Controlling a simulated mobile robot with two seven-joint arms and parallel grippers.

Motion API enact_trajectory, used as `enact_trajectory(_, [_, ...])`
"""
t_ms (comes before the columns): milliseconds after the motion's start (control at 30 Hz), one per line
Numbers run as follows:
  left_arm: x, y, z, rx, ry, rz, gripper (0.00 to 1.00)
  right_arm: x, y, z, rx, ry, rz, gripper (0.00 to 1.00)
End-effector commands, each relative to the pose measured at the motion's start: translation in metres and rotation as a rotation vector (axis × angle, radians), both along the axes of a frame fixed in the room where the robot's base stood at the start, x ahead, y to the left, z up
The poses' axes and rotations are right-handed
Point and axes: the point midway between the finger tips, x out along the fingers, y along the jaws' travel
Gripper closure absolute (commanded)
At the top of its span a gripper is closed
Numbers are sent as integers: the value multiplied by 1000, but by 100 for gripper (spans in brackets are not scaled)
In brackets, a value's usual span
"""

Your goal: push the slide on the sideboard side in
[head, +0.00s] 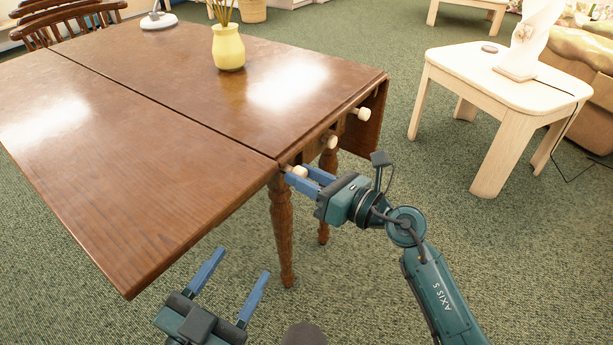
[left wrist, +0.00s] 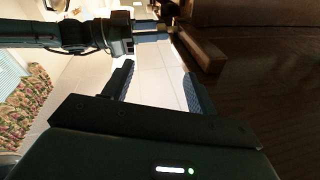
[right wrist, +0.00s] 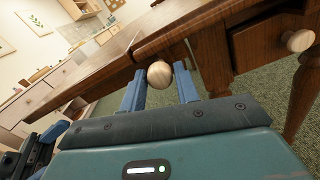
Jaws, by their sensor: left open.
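A brown drop-leaf table (head: 150,95) has its near-left leaf (head: 110,190) raised and its right leaf (head: 368,125) hanging. Pale round knobs show along its near end: one at the corner (head: 299,171), one further back (head: 330,142) and one furthest back (head: 362,114). A wooden bar (left wrist: 205,50) shows under the tabletop in the left wrist view; it may be the slide. My right gripper (head: 302,176) is open at the corner knob, which shows between its fingertips in the right wrist view (right wrist: 160,75); contact is unclear. My left gripper (head: 243,262) is open and empty, below the raised leaf's edge.
A turned table leg (head: 283,230) stands just below the corner knob. A yellow vase (head: 228,48) with stems stands on the table. A pale side table (head: 500,75) stands at the right. Green carpet is clear between them.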

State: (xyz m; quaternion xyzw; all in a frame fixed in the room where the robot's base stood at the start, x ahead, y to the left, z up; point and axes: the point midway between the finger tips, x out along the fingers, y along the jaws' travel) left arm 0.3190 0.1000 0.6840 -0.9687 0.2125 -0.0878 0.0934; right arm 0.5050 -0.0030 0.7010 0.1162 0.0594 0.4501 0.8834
Motion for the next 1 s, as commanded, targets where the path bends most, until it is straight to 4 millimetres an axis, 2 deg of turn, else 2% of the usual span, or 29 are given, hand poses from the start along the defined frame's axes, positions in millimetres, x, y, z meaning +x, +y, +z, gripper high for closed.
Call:
enact_trajectory(33, [0,0,0,1,1,-1,42,0,0,0,0,0,0,73])
enact_trajectory(367, [0,0,-1,4,3,-1,42,0,0,0,0,0,0,100])
enact_trajectory(733, [0,0,-4,2,3,-1,42,6,-5,-1,-1,-2,-1,100])
enact_trajectory(867, [0,0,-10,-12,6,-3,42,23,-17,-2,-3,-3,-4,100])
enact_trajectory(1000, [2,-1,-14,-44,6,-8,42,50,-37,-3,-3,-4,-6,100])
